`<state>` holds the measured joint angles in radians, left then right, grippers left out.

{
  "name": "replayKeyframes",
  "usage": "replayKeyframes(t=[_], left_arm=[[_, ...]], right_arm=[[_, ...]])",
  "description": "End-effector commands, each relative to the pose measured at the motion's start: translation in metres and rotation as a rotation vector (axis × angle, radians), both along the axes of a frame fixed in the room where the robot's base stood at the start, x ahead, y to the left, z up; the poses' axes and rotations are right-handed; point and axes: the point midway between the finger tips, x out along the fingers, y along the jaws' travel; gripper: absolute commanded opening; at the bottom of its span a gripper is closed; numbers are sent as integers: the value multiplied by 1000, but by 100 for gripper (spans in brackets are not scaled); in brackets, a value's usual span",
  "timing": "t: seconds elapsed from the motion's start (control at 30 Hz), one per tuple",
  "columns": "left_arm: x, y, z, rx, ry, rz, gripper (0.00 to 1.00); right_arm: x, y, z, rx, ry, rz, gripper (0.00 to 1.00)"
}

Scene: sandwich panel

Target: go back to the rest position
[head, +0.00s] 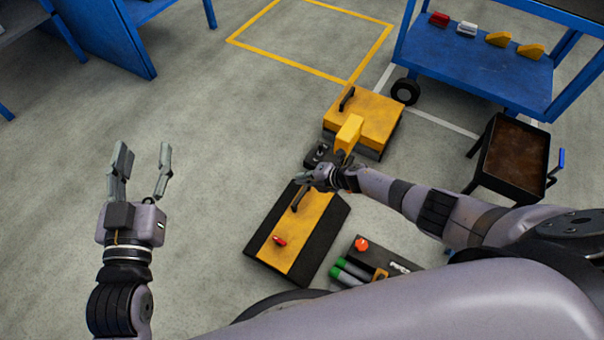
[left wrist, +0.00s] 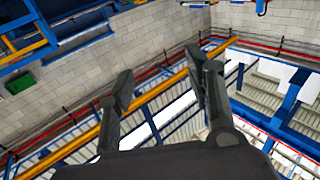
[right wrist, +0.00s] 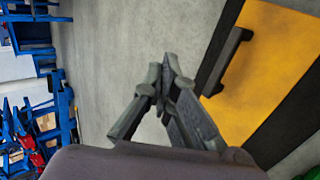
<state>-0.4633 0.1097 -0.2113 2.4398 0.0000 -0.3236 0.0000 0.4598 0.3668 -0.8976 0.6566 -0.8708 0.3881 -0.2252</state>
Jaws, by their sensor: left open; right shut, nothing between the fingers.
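My left gripper (head: 143,165) is open and empty, raised on the left side of the head view. In the left wrist view its two fingers (left wrist: 158,85) stand apart, with wall and ceiling structure behind them. My right gripper (head: 308,180) is shut and empty. It appears close to the black handle of a yellow and black panel (head: 277,237) in the head view. In the right wrist view the closed fingertips (right wrist: 170,70) are left of the black handle (right wrist: 228,62), seemingly apart from it.
A yellow box (head: 375,112) with a handle stands behind the panel. A blue cart (head: 475,75) carries red, white and yellow pieces. A dark tray (head: 512,155) stands at right. Green-capped cylinders (head: 350,272) lie near my base. The grey floor at left is clear.

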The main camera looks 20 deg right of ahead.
Motion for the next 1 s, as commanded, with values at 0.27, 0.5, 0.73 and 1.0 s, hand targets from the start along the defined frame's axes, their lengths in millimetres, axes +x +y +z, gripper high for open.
replayKeyframes(t=[0.27, 0.5, 0.73, 1.0], left_arm=[[-1, 3, -19, 26, 102, 6, 48], [-1, 3, -20, 27, 105, 6, 48], [-1, 3, -20, 27, 104, 6, 48], [-1, 3, -20, 27, 104, 6, 48]], right_arm=[[0, -1, 5, 0, 0, 0, 0], [-1, 7, 7, 20, -2, -7, 0], [-13, 92, 53, 301, -22, -138, 0], [-34, 150, 171, 786, 24, -442, 0]])
